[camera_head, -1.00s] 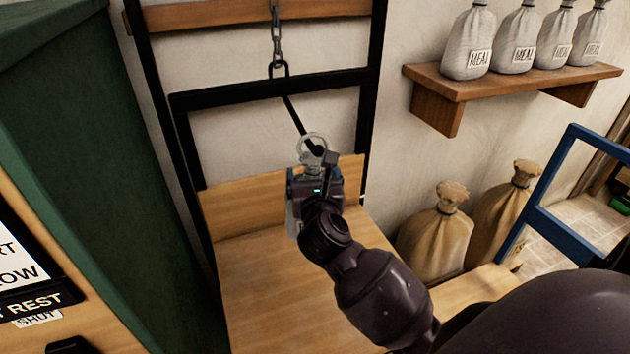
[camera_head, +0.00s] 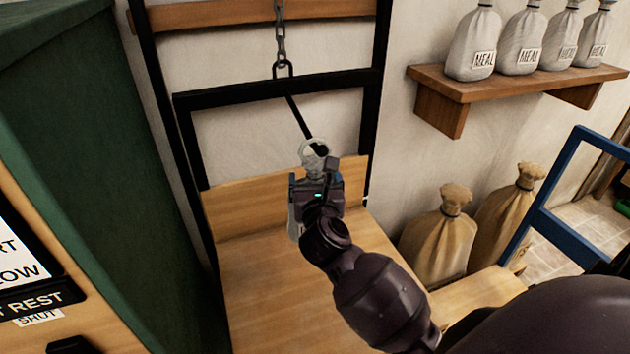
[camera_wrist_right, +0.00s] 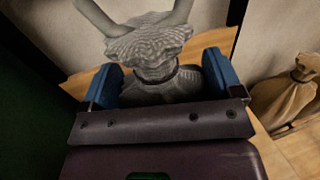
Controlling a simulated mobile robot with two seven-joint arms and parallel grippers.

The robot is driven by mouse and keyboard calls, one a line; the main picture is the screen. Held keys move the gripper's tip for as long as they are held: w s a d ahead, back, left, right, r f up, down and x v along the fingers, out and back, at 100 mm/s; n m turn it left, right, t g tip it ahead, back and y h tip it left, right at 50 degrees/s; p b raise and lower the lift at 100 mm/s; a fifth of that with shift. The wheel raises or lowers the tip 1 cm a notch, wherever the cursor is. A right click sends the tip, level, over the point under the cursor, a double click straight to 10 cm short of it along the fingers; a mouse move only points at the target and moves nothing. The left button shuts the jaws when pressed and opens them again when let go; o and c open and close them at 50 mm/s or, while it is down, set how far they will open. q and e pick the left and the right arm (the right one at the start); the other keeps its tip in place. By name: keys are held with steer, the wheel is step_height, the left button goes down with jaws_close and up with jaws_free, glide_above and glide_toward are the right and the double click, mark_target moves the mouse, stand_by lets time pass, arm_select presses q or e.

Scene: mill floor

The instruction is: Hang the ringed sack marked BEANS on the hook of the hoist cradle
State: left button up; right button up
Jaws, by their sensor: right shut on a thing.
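My right gripper (camera_head: 316,180) is shut on the neck of a grey sack (camera_head: 296,222), just above the cradle's wooden platform. In the right wrist view the blue-padded fingers (camera_wrist_right: 162,78) clasp the tied neck of the sack (camera_wrist_right: 152,45). The sack's pale ring (camera_head: 303,147) stands up above the gripper. The hoist cradle (camera_head: 270,85) is a black frame hung from a chain. Its hook (camera_head: 301,118) is a black bar slanting down to the ring. The bar's end overlaps the ring in the head view; I cannot tell whether it passes through. The sack's marking is hidden. My left gripper is not in view.
Several MEAL sacks (camera_head: 473,45) stand on a wooden shelf (camera_head: 455,88) at the upper right. Tan sacks (camera_head: 440,240) stand right of the cradle, near a blue frame (camera_head: 560,170). A green cabinet (camera_head: 95,160) walls off the left side. The cradle's platform (camera_head: 260,280) is bare in front.

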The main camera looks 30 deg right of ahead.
steer(key=shift+r, duration=0.15)
steer(key=o, duration=1.7)
steer(key=shift+c, duration=0.2)
steer(key=shift+f, duration=0.2)
steer(key=v, duration=1)
steer(key=shift+s+a, duration=0.25)
steer(key=shift+s, duration=0.1)
steer(key=shift+r, duration=0.1)
